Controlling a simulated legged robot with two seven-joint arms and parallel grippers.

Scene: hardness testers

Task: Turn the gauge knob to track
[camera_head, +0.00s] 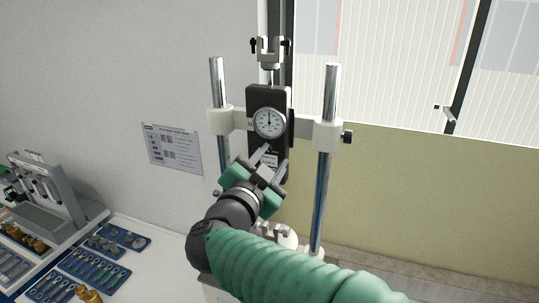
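The round dial gauge (269,123) has a white face and sits on a black upright block (256,96) between two chrome posts. Its needle points about straight up. My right gripper (273,159) is just below the dial, in front of the lower part of the block. Its two grey fingers are spread apart with nothing seen between them. I cannot tell whether a fingertip touches the block. Which part is the gauge knob is not clear; the gripper and arm hide the lower part of the stand. My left gripper is not in view.
A dark side knob (348,137) sticks out at the right post (330,95). A clamp-like fitting (270,47) tops the stand. A printed notice (172,148) is on the wall. Blue trays (124,235) and a grey instrument (50,187) stand at the left.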

